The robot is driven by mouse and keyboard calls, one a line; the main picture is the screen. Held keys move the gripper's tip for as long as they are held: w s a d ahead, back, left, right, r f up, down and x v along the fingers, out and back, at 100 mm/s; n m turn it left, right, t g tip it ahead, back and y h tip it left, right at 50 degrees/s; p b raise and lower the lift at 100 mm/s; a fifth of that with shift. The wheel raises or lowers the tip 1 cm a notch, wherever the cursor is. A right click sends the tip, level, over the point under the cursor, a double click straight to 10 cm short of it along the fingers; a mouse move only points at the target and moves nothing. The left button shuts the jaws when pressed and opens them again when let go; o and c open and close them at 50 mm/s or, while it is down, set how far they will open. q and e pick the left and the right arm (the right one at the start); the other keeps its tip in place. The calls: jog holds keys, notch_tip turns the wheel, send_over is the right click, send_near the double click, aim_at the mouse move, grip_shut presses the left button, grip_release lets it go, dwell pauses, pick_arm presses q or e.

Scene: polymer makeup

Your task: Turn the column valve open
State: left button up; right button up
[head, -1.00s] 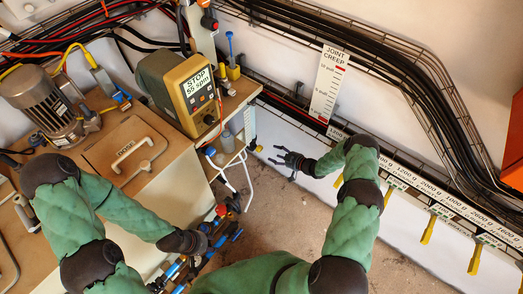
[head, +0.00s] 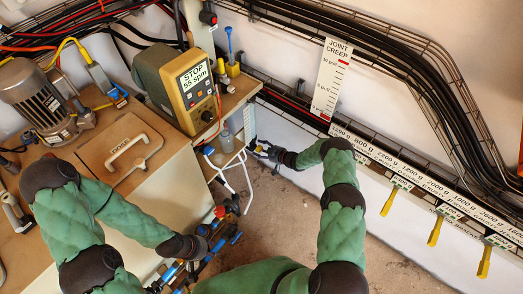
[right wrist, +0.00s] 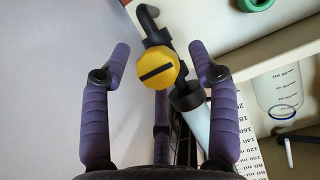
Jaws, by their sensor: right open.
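The column valve (right wrist: 157,70) shows in the right wrist view as a round yellow knob with a black slot across its face, the slot slightly tilted. It sits on a dark fitting with a pale tube below it. My right gripper (head: 262,150) is open, its purple fingers on either side of the knob with a gap on both sides. In the head view the gripper is at the bench's right end and largely covers the valve. My left gripper (head: 197,246) is low in the head view, by the blue and red fittings; its fingers are not clear.
A yellow pump box (head: 187,85) reading STOP 55 spm stands on the bench. A graduated clear bottle (right wrist: 279,90) is right of the valve in the right wrist view. A JOINT CREEP scale (head: 331,80) and yellow tags hang along the wall rail.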

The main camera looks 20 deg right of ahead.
jog(key=c, duration=1.1)
